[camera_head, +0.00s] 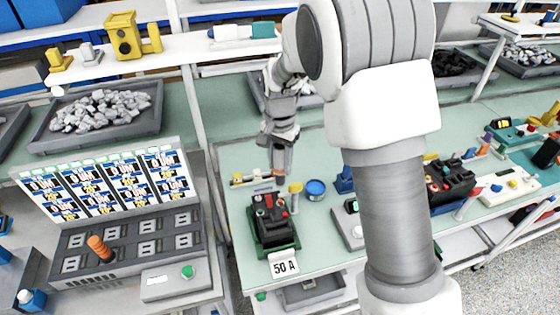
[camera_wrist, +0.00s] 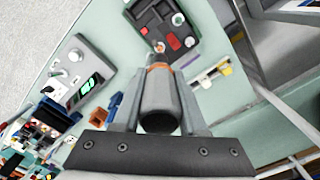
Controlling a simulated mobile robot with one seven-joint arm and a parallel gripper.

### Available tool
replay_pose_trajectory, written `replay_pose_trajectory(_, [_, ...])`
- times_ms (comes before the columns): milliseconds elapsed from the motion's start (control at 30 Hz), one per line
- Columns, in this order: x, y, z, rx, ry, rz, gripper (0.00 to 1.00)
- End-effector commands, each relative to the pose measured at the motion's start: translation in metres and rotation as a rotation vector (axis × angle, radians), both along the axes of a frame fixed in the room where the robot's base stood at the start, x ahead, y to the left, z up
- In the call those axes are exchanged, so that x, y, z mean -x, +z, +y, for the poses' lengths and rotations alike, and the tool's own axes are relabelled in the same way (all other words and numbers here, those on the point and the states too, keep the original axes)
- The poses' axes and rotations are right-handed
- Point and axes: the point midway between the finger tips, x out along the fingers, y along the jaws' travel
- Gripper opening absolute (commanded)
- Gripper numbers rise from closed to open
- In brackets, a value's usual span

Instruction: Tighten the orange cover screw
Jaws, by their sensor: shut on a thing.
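My gripper (camera_head: 282,145) is shut on a grey driver (camera_wrist: 158,95) with an orange band near its lower end. In the head view the driver (camera_head: 278,160) points down above the back of a black breaker (camera_head: 266,228) on the bench. In the wrist view the driver's small tip lies over the edge of the breaker (camera_wrist: 150,22), which has red parts and a pale round spot on top. I cannot tell whether the tip touches it. I cannot pick out the orange cover screw; the driver may hide it.
A "50 A" card (camera_head: 284,267) stands before the breaker. A yellow-topped post (camera_head: 295,192), a blue round container (camera_head: 316,188) and a grey meter box (camera_head: 348,226) are to its right. A test panel (camera_head: 130,240) with an orange knob (camera_head: 98,247) is at left.

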Motion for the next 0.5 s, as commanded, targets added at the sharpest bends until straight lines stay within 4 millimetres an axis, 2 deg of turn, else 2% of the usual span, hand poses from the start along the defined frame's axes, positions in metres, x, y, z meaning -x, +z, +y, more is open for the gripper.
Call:
replay_pose_trajectory(267, [0.000,-0.007,0.000,0.000,0.000,-0.002,0.00])
replay_pose_trajectory(500, [0.000,-0.025,0.000,0.000,0.001,-0.001,0.00])
